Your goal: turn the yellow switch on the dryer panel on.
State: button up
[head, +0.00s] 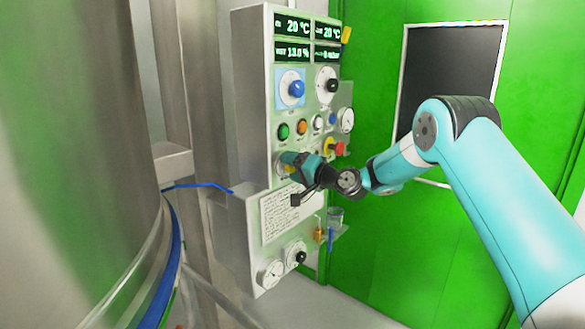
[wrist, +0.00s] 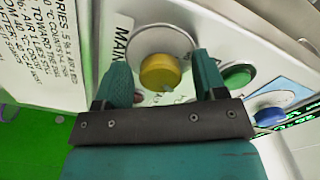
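The yellow switch (wrist: 160,72) is a round knob on a pale disc plate, seen between my fingers in the wrist view. Part of a "MAN" label shows beside it. In the head view the switch (head: 288,168) is mostly hidden by my gripper (head: 300,165). The dryer panel (head: 254,120) is a light grey upright box. My gripper (wrist: 162,82) is open, with one finger on each side of the knob and a narrow gap on both sides. Contact with the knob's front cannot be told. The knob's pointer direction is unclear.
Close by are a green button (head: 284,131), an orange button (head: 302,127), a blue knob (head: 297,89) and a red stop button (head: 339,149). A printed sheet (head: 285,215) and gauges (head: 271,273) sit below. A large steel vessel (head: 70,150) stands at the left.

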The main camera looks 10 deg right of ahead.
jog(key=b+v, duration=0.5)
jog(key=v, duration=1.2)
jog(key=shift+s, duration=0.2)
jog(key=shift+d, duration=0.1)
jog(key=s+a+r+n+g+p, duration=0.2)
jog(key=s+a+n+g, duration=0.7)
jog(key=s+a, duration=0.75)
jog(key=s+d+f+n+g+h+p, duration=0.1)
jog(key=s+g+h, duration=0.4)
jog(key=s, duration=1.4)
jog(key=shift+d+f+n+g+h+p, duration=0.2)
jog(key=shift+d+n+g+h+p, duration=0.1)
jog(key=shift+d+n+h+p, duration=0.3)
jog(key=shift+a, duration=0.2)
jog(key=shift+c, duration=0.5)
